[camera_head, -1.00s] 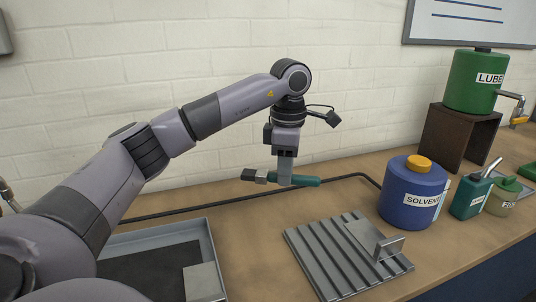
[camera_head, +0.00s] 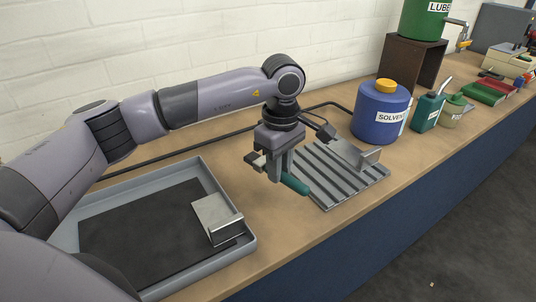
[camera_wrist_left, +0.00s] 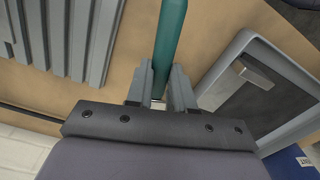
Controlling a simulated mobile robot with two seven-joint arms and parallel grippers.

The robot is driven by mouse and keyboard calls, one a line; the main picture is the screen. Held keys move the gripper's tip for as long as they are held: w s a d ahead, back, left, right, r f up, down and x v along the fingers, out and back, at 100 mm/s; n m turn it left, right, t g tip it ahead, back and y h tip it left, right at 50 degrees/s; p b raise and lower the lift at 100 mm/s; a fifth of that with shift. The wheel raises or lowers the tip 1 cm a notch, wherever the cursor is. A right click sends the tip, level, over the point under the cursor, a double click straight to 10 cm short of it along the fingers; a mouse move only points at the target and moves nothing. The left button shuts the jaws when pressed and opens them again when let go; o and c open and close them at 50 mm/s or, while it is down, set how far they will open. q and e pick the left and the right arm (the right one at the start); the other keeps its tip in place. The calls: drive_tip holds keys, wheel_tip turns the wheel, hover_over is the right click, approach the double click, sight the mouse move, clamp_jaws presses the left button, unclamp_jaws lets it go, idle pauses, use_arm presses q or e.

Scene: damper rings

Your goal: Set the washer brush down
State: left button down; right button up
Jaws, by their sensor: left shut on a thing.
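The washer brush has a teal handle (camera_head: 295,184) and a dark head with a metal collar (camera_head: 256,161). My left gripper (camera_head: 275,174) is shut on it. It holds the brush over the bench, between the grey tray and the ribbed metal plate; the height of the gap below is hard to tell. The handle points toward the bench's front edge and the head toward the wall. In the left wrist view the teal handle (camera_wrist_left: 170,35) runs up from between the fingers (camera_wrist_left: 160,90); the head is hidden there. My right gripper is not in view.
The grey tray (camera_head: 252,247) with a dark mat and a metal block (camera_head: 214,216) lies left. The ribbed plate (camera_head: 335,178) with a metal bracket (camera_head: 362,153) lies right. A blue solvent container (camera_head: 381,112) stands behind it. Bare bench (camera_head: 262,210) shows between tray and plate.

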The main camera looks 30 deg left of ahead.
use_arm(q)
drive_tip(key=shift+d, duration=0.1)
idle(0.3)
drive_tip(key=b, duration=0.4)
hover_over(279, 201)
wheel_tip(279, 201, down, 5)
drive_tip(key=shift+r, duration=0.15)
drive_tip(key=shift+f, duration=0.25)
drive_tip(key=shift+f, duration=0.1)
drive_tip(key=shift+f+b, duration=0.5)
drive_tip(key=shift+f, duration=0.15)
